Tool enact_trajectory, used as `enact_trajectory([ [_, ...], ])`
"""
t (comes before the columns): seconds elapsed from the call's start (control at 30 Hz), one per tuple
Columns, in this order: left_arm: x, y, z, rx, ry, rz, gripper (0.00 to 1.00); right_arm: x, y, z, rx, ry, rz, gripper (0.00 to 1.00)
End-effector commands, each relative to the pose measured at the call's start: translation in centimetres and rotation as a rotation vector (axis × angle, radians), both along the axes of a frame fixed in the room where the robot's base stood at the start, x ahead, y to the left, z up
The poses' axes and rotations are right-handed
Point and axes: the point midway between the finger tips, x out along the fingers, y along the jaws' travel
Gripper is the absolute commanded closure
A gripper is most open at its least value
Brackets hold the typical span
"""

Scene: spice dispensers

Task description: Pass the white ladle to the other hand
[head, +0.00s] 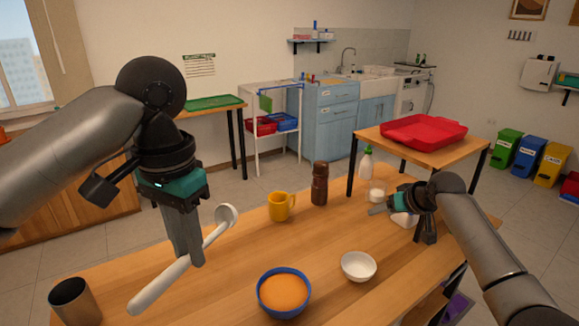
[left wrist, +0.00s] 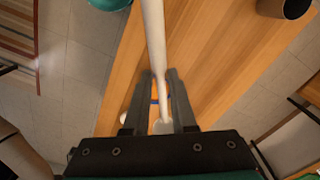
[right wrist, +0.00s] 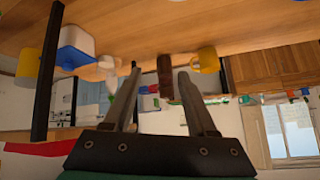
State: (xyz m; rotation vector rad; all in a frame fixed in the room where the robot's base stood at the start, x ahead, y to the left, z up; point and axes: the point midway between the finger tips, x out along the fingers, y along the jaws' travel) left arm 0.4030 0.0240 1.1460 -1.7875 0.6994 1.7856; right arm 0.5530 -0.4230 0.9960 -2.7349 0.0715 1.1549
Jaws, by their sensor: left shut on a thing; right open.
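The white ladle (head: 165,283) is held above the front left of the table, tilted, its handle end at lower left and its round bowl at upper right. My left gripper (head: 190,262) points down and is shut on the ladle's handle. In the left wrist view the ladle (left wrist: 154,40) runs between the fingers (left wrist: 161,75). My right gripper (head: 375,210) is open and empty over the right part of the table, well apart from the ladle. In the right wrist view its fingers (right wrist: 160,75) are spread, with nothing between them.
On the wooden table (head: 225,285) stand a metal cup (head: 75,300), a yellow mug (head: 280,207), a brown bottle (head: 319,185), a blue bowl of orange contents (head: 284,292) and a white bowl (head: 358,266). A white container (head: 404,219) is under my right gripper. A red tray (head: 420,131) is behind.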

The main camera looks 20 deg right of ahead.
Motion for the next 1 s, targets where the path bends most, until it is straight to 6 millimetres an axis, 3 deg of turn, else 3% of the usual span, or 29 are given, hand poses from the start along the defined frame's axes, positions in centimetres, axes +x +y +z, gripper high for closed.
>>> enact_trajectory([
  [0.03, 0.0, 0.0, 0.0, 0.000, 0.000, 0.000, 1.00, 0.8, 2.2, 2.3, 0.035, -0.025, 0.048, 0.43],
  [0.1, 0.0, 0.0, 0.0, 0.000, 0.000, 0.000, 1.00, 1.3, 5.3, 5.0, 0.092, -0.042, 0.119, 0.43],
  [0.27, 0.0, 0.0, 0.0, 0.000, 0.000, 0.000, 1.00, 0.9, 12.6, 11.2, 0.195, -0.064, 0.308, 0.43],
  [0.37, 0.0, 0.0, 0.0, 0.000, 0.000, 0.000, 1.00, -0.6, 17.2, 14.7, 0.240, -0.057, 0.446, 0.43],
  [0.5, 0.0, 0.0, 0.0, 0.000, 0.000, 0.000, 1.00, -4.1, 22.8, 18.9, 0.274, -0.027, 0.646, 0.43],
  [0.63, 0.0, 0.0, 0.0, 0.000, 0.000, 0.000, 1.00, -7.8, 26.3, 21.3, 0.274, 0.017, 0.804, 0.43],
  [0.8, 0.0, 0.0, 0.0, 0.000, 0.000, 0.000, 1.00, -11.0, 28.5, 22.6, 0.263, 0.065, 0.927, 0.43],
  [1.0, 0.0, 0.0, 0.0, 0.000, 0.000, 0.000, 1.00, -11.7, 29.8, 22.3, 0.259, 0.082, 0.962, 0.43],
])
